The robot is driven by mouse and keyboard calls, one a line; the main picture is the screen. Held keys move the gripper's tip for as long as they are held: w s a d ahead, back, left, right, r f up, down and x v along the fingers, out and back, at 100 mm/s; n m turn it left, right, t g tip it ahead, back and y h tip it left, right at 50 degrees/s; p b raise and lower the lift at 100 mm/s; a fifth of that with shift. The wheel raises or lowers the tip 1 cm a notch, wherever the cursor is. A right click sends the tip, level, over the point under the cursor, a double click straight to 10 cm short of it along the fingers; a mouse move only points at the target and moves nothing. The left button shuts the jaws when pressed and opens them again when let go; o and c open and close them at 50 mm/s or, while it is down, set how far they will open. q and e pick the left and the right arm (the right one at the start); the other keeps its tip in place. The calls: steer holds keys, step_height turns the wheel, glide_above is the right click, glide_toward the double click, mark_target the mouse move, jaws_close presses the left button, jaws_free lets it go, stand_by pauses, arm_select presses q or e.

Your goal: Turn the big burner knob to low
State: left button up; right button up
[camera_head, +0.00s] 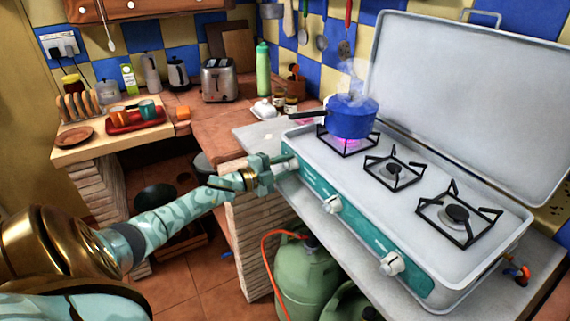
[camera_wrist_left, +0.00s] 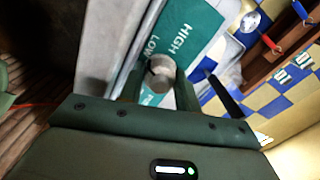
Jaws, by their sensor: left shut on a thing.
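The camp stove (camera_head: 455,288) stands on the counter with its lid raised and a teal front panel (camera_head: 352,232). My left gripper (camera_head: 281,168) is at the panel's left end, shut on the burner knob there. In the left wrist view the pale round knob (camera_wrist_left: 159,73) sits between the fingers of my left gripper (camera_wrist_left: 158,88), beside the printed words HIGH and LOW. The knob's pointer direction is hard to make out. A blue pot (camera_head: 352,120) steams over a pinkish flame on the burner at that end. My right gripper is not in view.
Two other knobs (camera_head: 332,204) (camera_head: 391,263) sit along the panel. The pot's dark handle (camera_head: 307,115) points left, above my gripper. Green gas bottles (camera_head: 307,276) and an orange hose (camera_head: 266,262) are below. A toaster (camera_head: 218,80) stands on the back counter.

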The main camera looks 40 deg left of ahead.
arm_select(q)
steer(key=shift+f, duration=0.1)
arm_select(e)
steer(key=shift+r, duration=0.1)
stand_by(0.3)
arm_select(q)
steer(key=o, duration=1)
steer(key=shift+s, duration=0.1)
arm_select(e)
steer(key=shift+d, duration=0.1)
